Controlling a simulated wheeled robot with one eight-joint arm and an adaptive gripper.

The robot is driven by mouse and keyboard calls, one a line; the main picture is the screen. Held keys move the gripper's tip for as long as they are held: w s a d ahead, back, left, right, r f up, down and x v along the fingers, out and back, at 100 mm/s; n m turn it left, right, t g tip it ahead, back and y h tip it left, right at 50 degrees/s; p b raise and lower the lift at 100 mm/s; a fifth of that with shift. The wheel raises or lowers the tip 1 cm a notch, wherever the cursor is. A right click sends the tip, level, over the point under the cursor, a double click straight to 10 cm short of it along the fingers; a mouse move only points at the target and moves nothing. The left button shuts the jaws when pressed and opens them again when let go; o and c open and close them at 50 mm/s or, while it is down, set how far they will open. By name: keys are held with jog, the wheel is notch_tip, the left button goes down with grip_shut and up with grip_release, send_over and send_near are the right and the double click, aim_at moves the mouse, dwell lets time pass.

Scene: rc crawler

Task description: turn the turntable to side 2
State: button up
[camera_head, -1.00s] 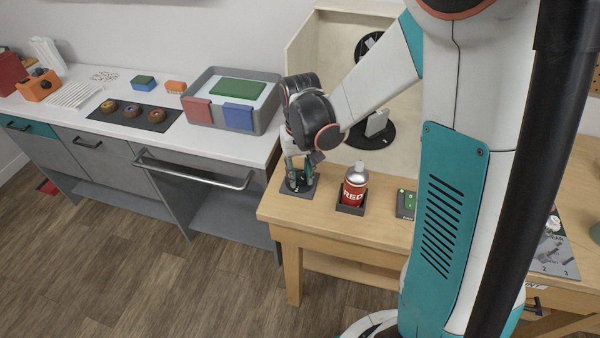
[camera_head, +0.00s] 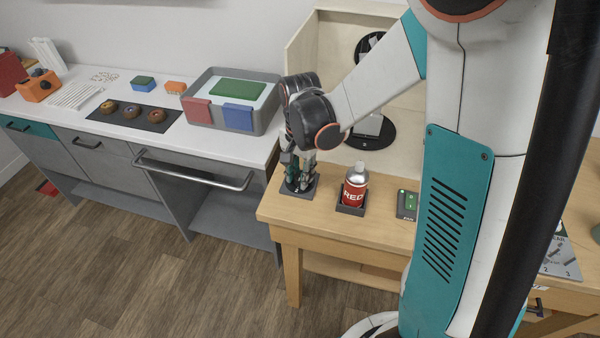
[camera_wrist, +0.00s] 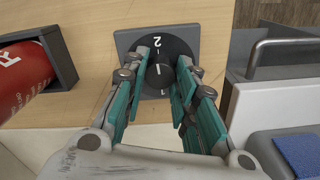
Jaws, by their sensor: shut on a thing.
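A black knob (camera_wrist: 157,82) with a white line sits on a dark square plate (camera_wrist: 187,34) at the bench's front left corner. The plate also shows in the head view (camera_head: 306,192). In the wrist view, a "2" stands above the knob and the line points roughly toward it. My gripper (camera_wrist: 164,68) points down, its teal fingers shut on the knob from both sides; it also shows in the head view (camera_head: 298,178). The black turntable disc (camera_head: 385,138) lies in the pale wooden booth, bearing a grey part (camera_head: 368,124), partly hidden by my arm.
A red spray can (camera_head: 355,187) stands in a dark holder right of the knob. A small panel with green buttons (camera_head: 408,200) lies further right. A white counter with a grey bin (camera_head: 270,122) adjoins at left.

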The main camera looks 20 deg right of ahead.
jog(key=shift+m, duration=0.6)
jog(key=o, duration=1.1)
notch_tip(320, 180, up, 12)
dwell(0.4)
jog(key=s+r+n+t, duration=0.1)
jog(key=s+n+t, duration=0.1)
jog(key=s+n, duration=0.2)
jog(key=s+r+n+t, duration=0.2)
jog(key=s+n, duration=0.2)
jog(key=s, duration=0.2)
jog(key=s+r+n+t, duration=0.1)
jog(key=s+n+t, duration=0.2)
jog(key=s+n, duration=0.1)
jog(key=shift+s+r, duration=0.3)
jog(key=shift+s, duration=0.2)
